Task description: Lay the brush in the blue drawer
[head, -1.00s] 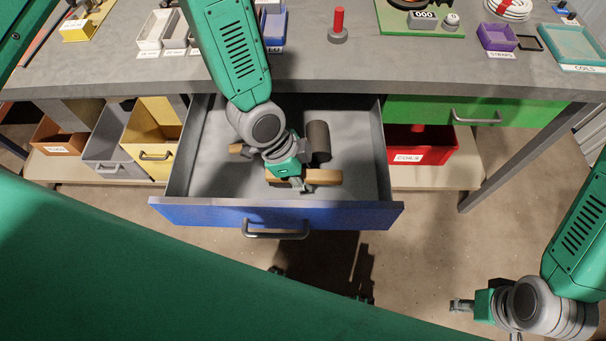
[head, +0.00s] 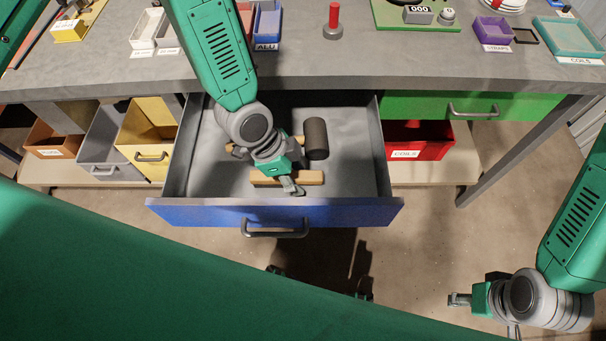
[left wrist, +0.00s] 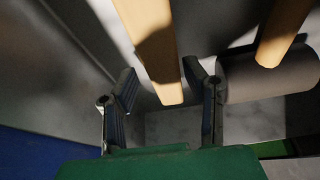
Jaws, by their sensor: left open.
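The blue drawer (head: 345,213) is pulled out below the bench. A light wooden bar (head: 312,178), apparently the brush, lies in it near the front; no bristles show. My left gripper (head: 292,187) is inside the drawer, at the bar. In the left wrist view, its two fingers (left wrist: 163,88) are spread apart, with the end of the wooden bar (left wrist: 152,45) between them and clear space beside it. My right gripper (head: 460,300) hangs at the lower right, away from the drawer; its jaw gap is too small to judge.
A mallet with a dark cylindrical head (head: 316,138) and wooden handle lies in the drawer behind the bar; its head shows in the left wrist view (left wrist: 270,78). The drawer's right side is free. A green drawer (head: 530,108) is shut. Bins stand on the shelf below.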

